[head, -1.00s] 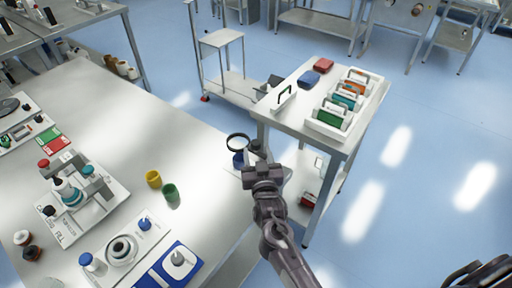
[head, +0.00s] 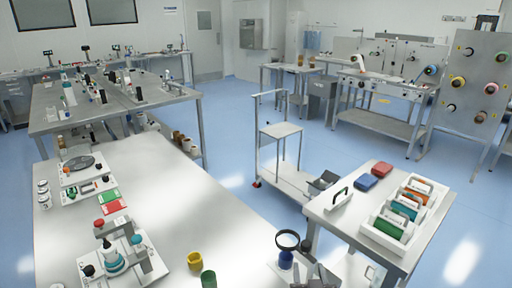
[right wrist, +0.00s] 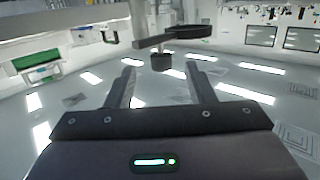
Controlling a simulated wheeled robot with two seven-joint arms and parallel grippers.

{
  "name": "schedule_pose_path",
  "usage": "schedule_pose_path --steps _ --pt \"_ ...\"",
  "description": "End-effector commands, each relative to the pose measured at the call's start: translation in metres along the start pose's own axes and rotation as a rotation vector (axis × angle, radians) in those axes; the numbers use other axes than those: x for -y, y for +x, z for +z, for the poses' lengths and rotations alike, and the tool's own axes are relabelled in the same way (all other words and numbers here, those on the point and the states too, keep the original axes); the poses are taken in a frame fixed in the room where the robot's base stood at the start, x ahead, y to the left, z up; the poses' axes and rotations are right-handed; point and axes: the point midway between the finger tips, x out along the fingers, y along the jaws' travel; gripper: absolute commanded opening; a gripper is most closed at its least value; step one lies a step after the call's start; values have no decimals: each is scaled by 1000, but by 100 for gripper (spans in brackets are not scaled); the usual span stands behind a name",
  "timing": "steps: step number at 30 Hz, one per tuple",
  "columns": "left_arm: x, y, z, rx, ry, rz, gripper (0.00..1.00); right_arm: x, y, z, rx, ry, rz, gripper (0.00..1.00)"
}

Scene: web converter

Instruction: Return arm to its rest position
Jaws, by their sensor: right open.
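My right gripper (head: 312,278) shows at the bottom edge of the head view, by the right edge of the near table (head: 165,180). Its lower part and arm are cut off by the frame. In the right wrist view its two fingers (right wrist: 162,92) are spread apart with nothing between them. A black ring-shaped object (head: 287,231) with a blue part (head: 286,260) below it is just beyond the gripper. In the right wrist view a dark flat piece (right wrist: 175,38) lies ahead of the fingers, apart from them. My left gripper is not in view.
A cart (head: 285,179) stands beyond; blue floor is open at right.

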Motion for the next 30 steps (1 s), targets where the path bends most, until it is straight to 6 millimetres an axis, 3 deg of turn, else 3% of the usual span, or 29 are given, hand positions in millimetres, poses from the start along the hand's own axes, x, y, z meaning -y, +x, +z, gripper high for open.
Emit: schedule_pose_path --steps 5,12,29,30 --pt "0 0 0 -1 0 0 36 -12 -36 20 299 -13 -91 49" --pt "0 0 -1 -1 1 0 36 -25 -110 36 692 -76 -174 49" --pt "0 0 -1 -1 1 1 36 -56 -224 28 1137 -218 -187 49" --pt "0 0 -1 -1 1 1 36 -56 -220 40 1146 -218 -187 49"
